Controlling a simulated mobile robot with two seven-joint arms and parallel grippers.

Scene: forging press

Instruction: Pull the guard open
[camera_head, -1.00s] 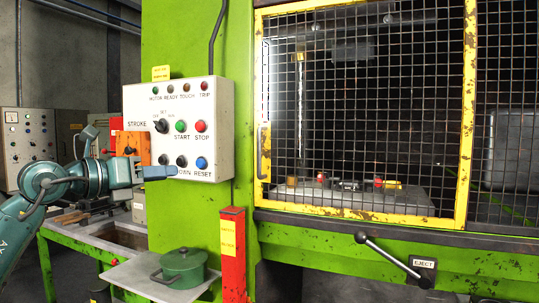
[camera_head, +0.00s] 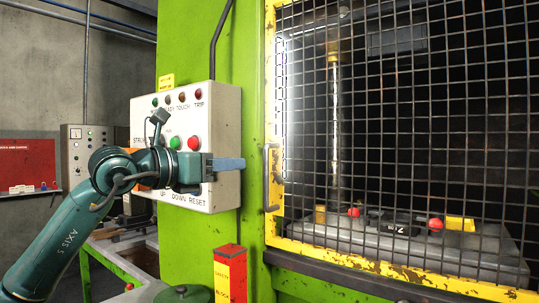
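The guard is a wire mesh panel in a chipped yellow frame (camera_head: 400,271), standing across the front of the press opening. Its grey vertical bar handle (camera_head: 268,178) is on the left upright of the frame. My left gripper (camera_head: 236,163) is in front of the control box, its blue-grey fingers pointing right towards the handle, with a gap between in the picture. The fingers overlap one another from this side, so their opening does not show. Nothing is seen held. My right gripper is not in view.
The white control box (camera_head: 227,110) with buttons is behind my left gripper and partly hidden by it. A red safety block post (camera_head: 230,272) and a green pot (camera_head: 183,294) stand below. Behind the mesh, red knobs (camera_head: 436,224) show on the press bed.

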